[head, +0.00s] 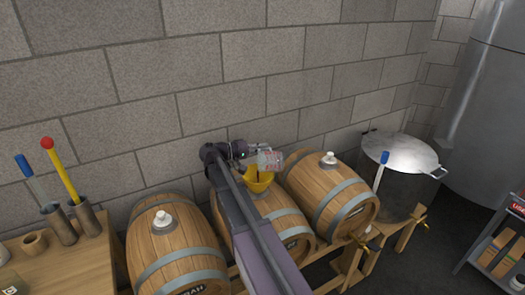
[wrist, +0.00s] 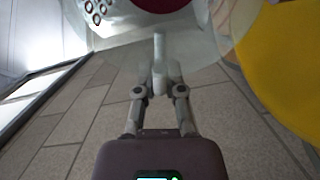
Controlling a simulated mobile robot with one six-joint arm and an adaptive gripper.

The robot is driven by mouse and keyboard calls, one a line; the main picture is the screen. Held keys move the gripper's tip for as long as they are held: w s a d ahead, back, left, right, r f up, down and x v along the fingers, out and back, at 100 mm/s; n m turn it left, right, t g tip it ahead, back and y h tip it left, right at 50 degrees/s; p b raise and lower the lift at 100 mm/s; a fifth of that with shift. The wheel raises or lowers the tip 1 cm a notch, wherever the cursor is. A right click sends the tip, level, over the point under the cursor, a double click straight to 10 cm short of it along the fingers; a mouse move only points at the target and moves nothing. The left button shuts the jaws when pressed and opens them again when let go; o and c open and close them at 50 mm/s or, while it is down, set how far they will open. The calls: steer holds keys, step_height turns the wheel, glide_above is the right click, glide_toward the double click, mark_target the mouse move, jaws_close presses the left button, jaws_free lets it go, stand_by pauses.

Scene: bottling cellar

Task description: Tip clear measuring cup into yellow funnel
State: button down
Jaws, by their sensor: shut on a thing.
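The clear measuring cup (head: 270,160) is above the yellow funnel (head: 258,183) in the head view and looks a little tilted. In the wrist view the cup (wrist: 205,50) fills the top, with dark red showing inside it. My gripper (wrist: 160,85) is shut on the cup's handle; its fingers are small in the head view (head: 252,152). The funnel stands in the top of the middle barrel, and its yellow edge (wrist: 285,65) shows at the right of the wrist view. My arm partly hides the barrel. I cannot tell whether anything is flowing.
Wooden barrels with white bungs stand left (head: 175,245) and right (head: 330,190) of the middle barrel (head: 285,215). A block wall (head: 200,80) rises close behind. A steel-lidded pot (head: 400,155) is at the right. A bench (head: 75,265) with tools in holders is at the left.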

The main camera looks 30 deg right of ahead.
steer(key=shift+a+r+h+b, duration=0.15)
steer(key=shift+a+h+b, duration=0.15)
steer(key=shift+h+b, duration=0.85)
steer(key=shift+r+y+p, duration=0.25)
steer(key=shift+y+p, duration=0.2)
steer(key=shift+p, duration=0.15)
stand_by(1.3)
steer(key=shift+r+t+y+p, duration=0.2)
steer(key=shift+y+p, duration=0.65)
steer(key=shift+p, duration=0.8)
steer(key=shift+r+t+y+p, duration=0.1)
steer(key=shift+r+y+p, duration=0.15)
steer(key=shift+y+p, duration=1)
steer(key=shift+r+m+t+y+p, duration=0.35)
steer(key=shift+y+p, duration=0.8)
steer(key=shift+p, duration=1.4)
steer(key=shift+r+m+t+y+p, duration=0.15)
steer(key=shift+r+y+p, duration=0.25)
steer(key=shift+y+p, duration=1.45)
steer(key=shift+r+p, duration=0.2)
steer(key=shift+p, duration=1.35)
